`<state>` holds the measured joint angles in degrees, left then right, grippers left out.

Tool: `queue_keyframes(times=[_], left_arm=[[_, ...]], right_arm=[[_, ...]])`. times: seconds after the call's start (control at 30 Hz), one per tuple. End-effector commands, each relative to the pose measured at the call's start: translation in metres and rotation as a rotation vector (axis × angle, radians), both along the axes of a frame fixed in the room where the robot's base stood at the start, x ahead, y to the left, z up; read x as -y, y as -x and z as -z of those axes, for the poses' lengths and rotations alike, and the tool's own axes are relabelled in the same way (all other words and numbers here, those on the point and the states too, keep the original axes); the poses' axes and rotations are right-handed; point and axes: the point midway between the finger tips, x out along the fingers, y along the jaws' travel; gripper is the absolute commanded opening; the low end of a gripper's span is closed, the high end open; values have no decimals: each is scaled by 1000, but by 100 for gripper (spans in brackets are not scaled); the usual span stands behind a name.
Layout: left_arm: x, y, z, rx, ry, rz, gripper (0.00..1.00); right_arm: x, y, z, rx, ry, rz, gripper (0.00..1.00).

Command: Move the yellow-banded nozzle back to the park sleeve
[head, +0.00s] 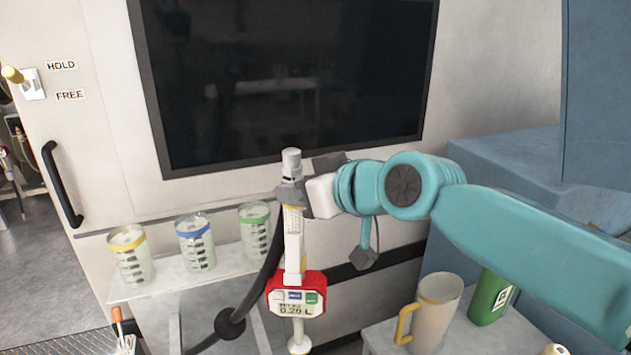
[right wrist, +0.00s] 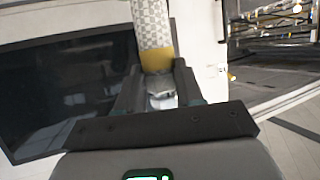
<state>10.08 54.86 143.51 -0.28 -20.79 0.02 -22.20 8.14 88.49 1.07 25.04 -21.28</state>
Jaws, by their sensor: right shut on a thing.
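The yellow-banded nozzle (head: 293,235) stands about upright in the head view, with a pale patterned grip and a red meter (head: 297,293) low on it. The meter display reads about 0.20 L. My right gripper (head: 291,195) is shut on the nozzle near its upper end. In the right wrist view, the yellow band (right wrist: 156,60) shows between the fingers of my right gripper (right wrist: 160,90). A black hose (head: 265,285) runs down and left beside the nozzle. I cannot make out the park sleeve for sure. My left gripper is not in view.
Several measuring jugs, banded yellow (head: 130,255), blue (head: 196,242) and green (head: 255,230), stand on a pale bench behind and left. A jug with a yellow handle (head: 435,310) and a green bottle (head: 490,298) stand at lower right. A dark panel (head: 285,75) is behind.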

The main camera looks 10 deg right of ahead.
Motion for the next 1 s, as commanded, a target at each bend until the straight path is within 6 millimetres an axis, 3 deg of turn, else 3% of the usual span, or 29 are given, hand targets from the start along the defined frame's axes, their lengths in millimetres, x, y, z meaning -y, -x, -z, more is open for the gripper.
queue_keyframes(times=[0.87,0.93,1.0], left_arm=[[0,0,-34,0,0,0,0],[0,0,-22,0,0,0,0],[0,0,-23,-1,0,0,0]], right_arm=[[-67,-4,-4,6,-2,-3,0],[-65,-4,8,5,-3,-1,0],[-65,-4,6,6,-4,0,0]])
